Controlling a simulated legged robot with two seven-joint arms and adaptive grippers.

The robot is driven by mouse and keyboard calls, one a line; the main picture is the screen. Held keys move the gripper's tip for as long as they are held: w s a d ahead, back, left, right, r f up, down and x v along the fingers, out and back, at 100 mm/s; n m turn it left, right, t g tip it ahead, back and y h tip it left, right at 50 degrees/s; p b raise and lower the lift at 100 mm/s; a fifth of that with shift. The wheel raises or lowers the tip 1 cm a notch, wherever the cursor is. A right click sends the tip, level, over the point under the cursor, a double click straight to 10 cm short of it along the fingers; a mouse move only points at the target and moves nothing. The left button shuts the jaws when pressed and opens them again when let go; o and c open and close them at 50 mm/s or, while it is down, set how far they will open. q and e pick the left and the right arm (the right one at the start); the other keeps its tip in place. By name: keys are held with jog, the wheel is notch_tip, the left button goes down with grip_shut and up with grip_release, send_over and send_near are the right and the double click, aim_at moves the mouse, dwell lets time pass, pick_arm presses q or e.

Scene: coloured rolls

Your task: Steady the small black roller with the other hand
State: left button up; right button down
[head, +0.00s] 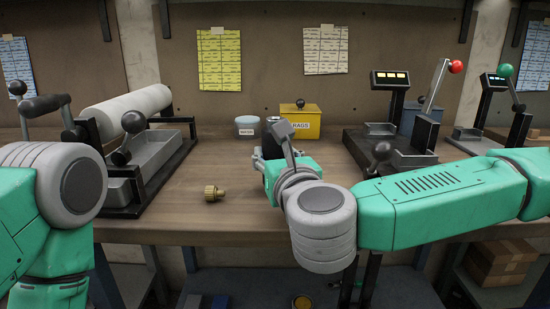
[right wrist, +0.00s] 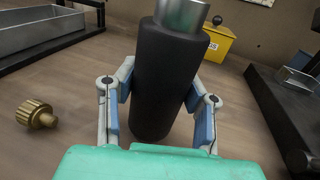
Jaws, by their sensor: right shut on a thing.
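The small black roller (right wrist: 165,75) stands roughly upright in the right wrist view, with a bare metal end on top. My right gripper (right wrist: 160,113) is shut around it, with one blue-padded finger on each side. In the head view the right gripper (head: 272,160) is over the middle of the bench, and its wrist hides most of the roller. The roller's base is near the bench top; I cannot tell whether it touches. My left arm shows at the left of the head view, but its gripper is not in view.
A brass knurled knob (head: 213,192) lies left of the right gripper. A machine with a white roll (head: 125,111) and grey tray stands at left. A lever station (head: 405,140) stands at right.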

pick_arm(q)
jog(key=shift+f, duration=0.1)
dwell(0.7)
jog(key=c, duration=0.7)
